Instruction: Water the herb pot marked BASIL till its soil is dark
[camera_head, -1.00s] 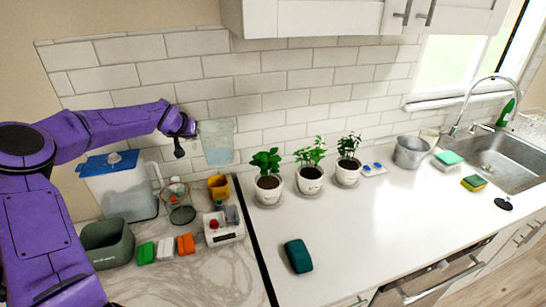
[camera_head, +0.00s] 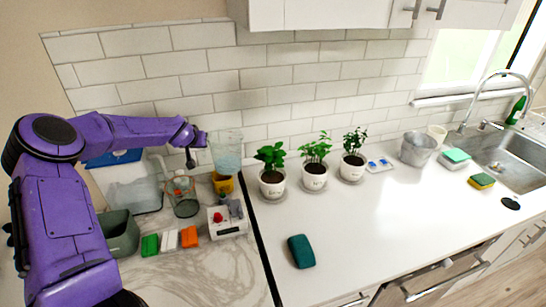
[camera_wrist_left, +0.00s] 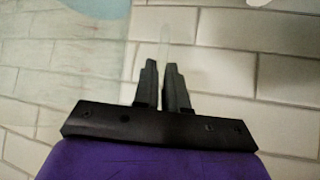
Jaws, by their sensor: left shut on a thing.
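My left gripper (camera_head: 200,139) is shut on a clear jug (camera_head: 226,144) with pale blue water in its lower part, held upright in the air. In the left wrist view the nearly closed fingers (camera_wrist_left: 165,65) are on a thin clear part of it. Three white pots with green plants stand in a row on saucers on the white counter: left (camera_head: 272,189), middle (camera_head: 314,182) and right (camera_head: 352,172). Their labels are too small to read surely, so I cannot tell which is BASIL. Their soil looks brown. The jug is left of the left pot. My right gripper is out of view.
A yellow pot (camera_head: 222,184), a glass vessel (camera_head: 185,205), a white device (camera_head: 226,221) and coloured blocks (camera_head: 169,240) sit on the marble side. A teal object (camera_head: 300,251) lies on the counter. A metal bucket (camera_head: 417,150) stands near the sink.

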